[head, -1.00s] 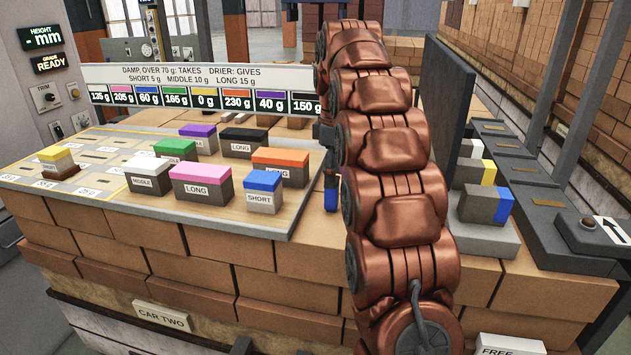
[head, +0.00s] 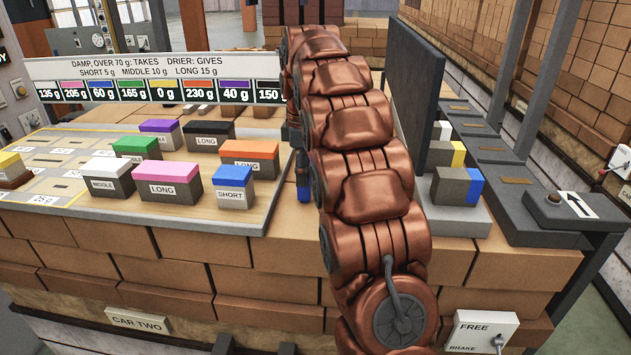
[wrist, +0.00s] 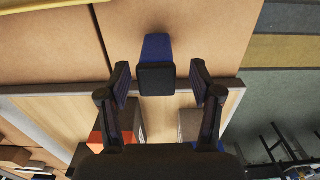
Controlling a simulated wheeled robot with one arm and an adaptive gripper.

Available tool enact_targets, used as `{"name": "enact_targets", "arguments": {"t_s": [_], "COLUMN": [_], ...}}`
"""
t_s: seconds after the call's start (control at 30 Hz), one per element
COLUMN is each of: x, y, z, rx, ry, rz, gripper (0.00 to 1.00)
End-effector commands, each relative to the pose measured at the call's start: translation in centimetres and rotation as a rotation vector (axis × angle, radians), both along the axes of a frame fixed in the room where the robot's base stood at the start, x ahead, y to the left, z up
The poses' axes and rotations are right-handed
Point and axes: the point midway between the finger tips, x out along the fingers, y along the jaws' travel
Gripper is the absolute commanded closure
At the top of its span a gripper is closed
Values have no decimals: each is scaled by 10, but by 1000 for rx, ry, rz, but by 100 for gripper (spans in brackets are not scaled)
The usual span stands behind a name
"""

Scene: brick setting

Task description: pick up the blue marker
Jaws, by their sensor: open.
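The blue marker (wrist: 157,50), blue with a black end, shows between my fingertips in the wrist view. It is over or on the tan brick surface, beside the board's edge; I cannot tell whether it touches anything below. My gripper (wrist: 160,72) is open, with one dark finger on each side of it and a visible gap to both. In the head view my copper arm hides most of the gripper. A small blue piece, likely the marker (head: 304,190), shows just left of the arm, beside the board.
A board (head: 258,222) left of my arm holds several labelled, colour-topped blocks, including a blue-topped SHORT block (head: 232,186). A dark upright panel (head: 412,95) and a grey tray (head: 470,222) with blocks stand right of the arm. A sign strip (head: 200,70) stands behind.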

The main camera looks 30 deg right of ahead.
Motion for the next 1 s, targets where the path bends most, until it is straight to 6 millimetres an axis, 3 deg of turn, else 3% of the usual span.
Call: {"name": "enact_targets", "arguments": {"t_s": [0.4,0.7,1.0], "x": [1,2,2], "y": [-1,-2,-2], "z": [-32,-34,-34], "rx": [1,0,0], "ry": [3,0,0], "rz": [1,1,0], "gripper": [35,35,65]}}
